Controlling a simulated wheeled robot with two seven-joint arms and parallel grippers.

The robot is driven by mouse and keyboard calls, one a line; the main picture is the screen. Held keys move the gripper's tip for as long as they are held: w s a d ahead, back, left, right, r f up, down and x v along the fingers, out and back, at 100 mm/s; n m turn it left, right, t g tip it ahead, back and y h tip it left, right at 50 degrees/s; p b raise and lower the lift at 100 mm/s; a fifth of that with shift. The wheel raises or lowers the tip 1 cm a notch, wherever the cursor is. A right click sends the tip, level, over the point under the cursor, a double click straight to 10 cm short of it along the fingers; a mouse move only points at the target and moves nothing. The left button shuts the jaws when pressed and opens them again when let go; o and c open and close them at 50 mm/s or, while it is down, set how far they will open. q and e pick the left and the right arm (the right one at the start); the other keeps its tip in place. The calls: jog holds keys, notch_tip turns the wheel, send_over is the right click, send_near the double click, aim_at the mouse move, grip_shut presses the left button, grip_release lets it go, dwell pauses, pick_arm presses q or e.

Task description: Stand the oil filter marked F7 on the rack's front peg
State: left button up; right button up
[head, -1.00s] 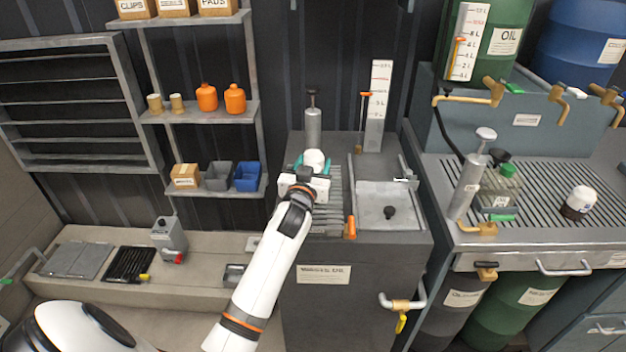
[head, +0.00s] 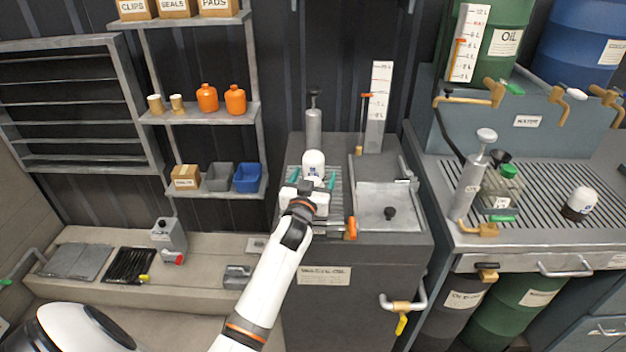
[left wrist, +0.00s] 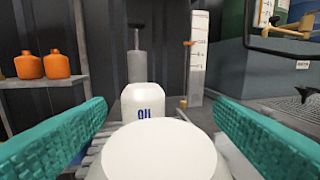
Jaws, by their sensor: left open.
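A white filter (head: 313,162) with dark lettering stands upright on the slatted rack (head: 335,203) on top of the dark cabinet. It also shows in the left wrist view (left wrist: 142,102), behind a nearer white round top (left wrist: 160,152). That top lies between the teal fingers of my left gripper (head: 312,180), with gaps on both sides. My left gripper is open. The nearer white piece is mostly hidden in the head view. I cannot read F7 on either, and the pegs are hidden. My right gripper is out of view.
Another white filter with a dark base (head: 581,203) stands on the drain grate at right. A grey hand pump (head: 313,128) stands behind the rack. A lidded basin (head: 383,205) and an orange-handled valve (head: 350,228) lie to its right.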

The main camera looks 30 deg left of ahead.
pick_arm(q)
jog(key=shift+s, duration=0.1)
jog(key=b+v, duration=0.1)
jog(key=v, duration=1.1)
jog(key=shift+r, duration=0.1)
